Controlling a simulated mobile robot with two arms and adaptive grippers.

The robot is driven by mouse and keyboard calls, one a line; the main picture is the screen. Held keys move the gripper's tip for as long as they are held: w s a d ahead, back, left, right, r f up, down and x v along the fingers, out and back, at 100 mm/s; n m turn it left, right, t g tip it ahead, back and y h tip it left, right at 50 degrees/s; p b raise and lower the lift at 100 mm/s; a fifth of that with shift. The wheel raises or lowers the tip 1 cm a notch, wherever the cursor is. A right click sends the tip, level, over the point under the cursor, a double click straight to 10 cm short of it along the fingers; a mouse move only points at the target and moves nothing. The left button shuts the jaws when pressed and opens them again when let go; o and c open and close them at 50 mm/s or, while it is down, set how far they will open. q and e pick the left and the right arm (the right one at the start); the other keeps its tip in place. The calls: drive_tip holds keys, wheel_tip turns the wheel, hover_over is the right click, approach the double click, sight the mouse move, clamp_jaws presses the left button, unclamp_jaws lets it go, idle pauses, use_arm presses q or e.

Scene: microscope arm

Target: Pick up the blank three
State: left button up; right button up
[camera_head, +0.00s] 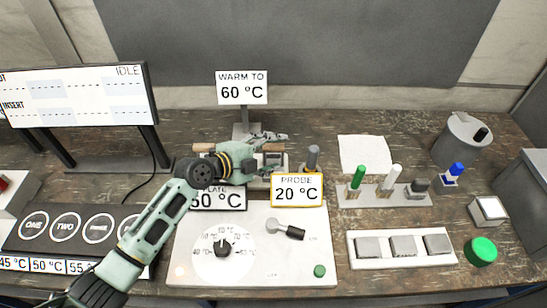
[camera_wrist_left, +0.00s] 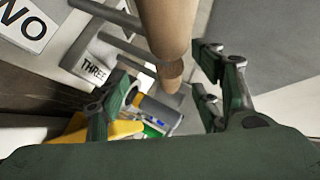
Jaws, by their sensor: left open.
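My left gripper (camera_head: 268,141) is over the rear of the apparatus, behind the temperature signs. In the left wrist view the gripper (camera_wrist_left: 165,90) is open, a finger on each side. A light wooden rod (camera_wrist_left: 165,28) runs between or just beyond the fingers; I cannot tell if they touch it. A white tag reading THREE (camera_wrist_left: 94,68) is left of the rod, and a tag reading TWO (camera_wrist_left: 30,28) is at the upper left. In the head view wooden pieces show left (camera_head: 203,147) and right (camera_head: 272,147) of the gripper, which partly hides them. My right gripper is not in view.
The sign WARM TO 60 °C (camera_head: 242,88) stands behind the gripper, and the PROBE 20 °C sign (camera_head: 297,190) in front. A control panel with a dial (camera_head: 222,247) is nearer. A vial rack (camera_head: 410,197) and a green button (camera_head: 481,250) are on the right.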

use_arm(q)
drive_tip(key=shift+w+d+f, duration=0.3)
drive_tip(key=shift+w+d, duration=0.1)
drive_tip(key=shift+d, duration=0.05)
drive_tip(key=c, duration=1.1)
drive_tip(key=shift+s+a, duration=0.1)
drive_tip(key=shift+s, duration=0.1)
clamp_jaws()
drive_tip(key=shift+f, duration=0.1)
